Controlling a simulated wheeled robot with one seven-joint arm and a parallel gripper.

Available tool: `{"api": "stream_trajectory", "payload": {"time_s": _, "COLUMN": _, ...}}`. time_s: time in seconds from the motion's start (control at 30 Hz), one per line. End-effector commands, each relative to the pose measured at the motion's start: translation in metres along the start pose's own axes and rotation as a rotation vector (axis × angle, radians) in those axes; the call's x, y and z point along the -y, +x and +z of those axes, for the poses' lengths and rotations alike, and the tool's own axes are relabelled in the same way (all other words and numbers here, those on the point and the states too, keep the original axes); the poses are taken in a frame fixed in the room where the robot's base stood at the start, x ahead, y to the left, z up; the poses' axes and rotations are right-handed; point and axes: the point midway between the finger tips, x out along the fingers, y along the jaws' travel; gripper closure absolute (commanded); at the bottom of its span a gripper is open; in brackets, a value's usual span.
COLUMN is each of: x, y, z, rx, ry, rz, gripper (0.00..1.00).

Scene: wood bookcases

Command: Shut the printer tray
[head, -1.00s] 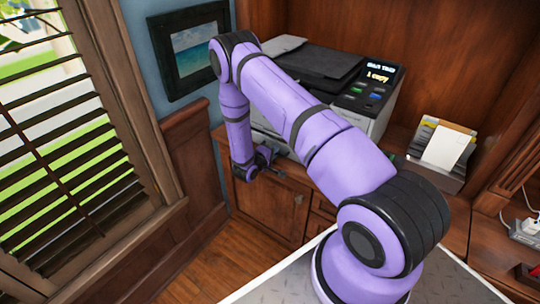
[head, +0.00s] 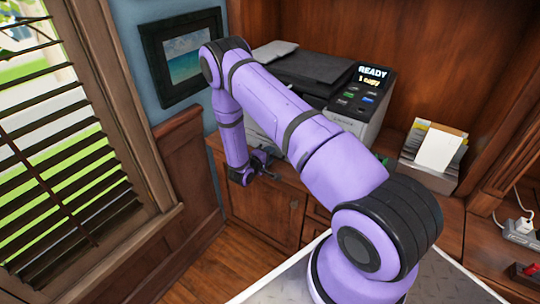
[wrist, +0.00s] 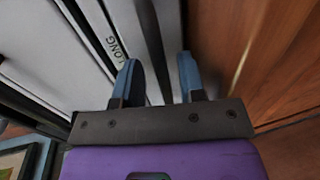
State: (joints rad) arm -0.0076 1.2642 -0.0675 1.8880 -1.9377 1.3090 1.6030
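The printer (head: 372,128) stands on the wooden cabinet top, and its lit display reads READY and 1 COPY. Its front and tray are mostly hidden behind my arm in the head view. In the wrist view a pale printer face (wrist: 75,55) marked LONG fills the upper left, close to my fingers. No tray sticking out is clearly visible. My gripper (wrist: 158,78) has its two blue fingers apart with nothing clearly between them. In the head view my gripper (head: 264,162) is low at the printer's front; whether it touches cannot be told.
A paper holder (head: 430,165) with a white card stands right of the printer. A picture frame (head: 182,55) hangs on the wall at left, beside the window blinds (head: 60,150). A power strip (head: 522,232) lies at right. Wooden floor (head: 215,265) is open below the cabinet.

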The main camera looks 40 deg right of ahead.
Motion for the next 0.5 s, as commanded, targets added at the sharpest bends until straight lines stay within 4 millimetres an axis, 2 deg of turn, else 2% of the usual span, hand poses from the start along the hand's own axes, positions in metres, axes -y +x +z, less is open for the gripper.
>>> {"api": "stream_trajectory", "payload": {"time_s": 0.3, "x": 0.002, "y": -0.061, "z": -0.001, "rx": -0.005, "ry": -0.003, "rz": -0.004, "gripper": 0.63}}
{"api": "stream_trajectory", "payload": {"time_s": 0.5, "x": 0.002, "y": -0.088, "z": -0.001, "rx": -0.004, "ry": -0.003, "rz": -0.005, "gripper": 0.63}}
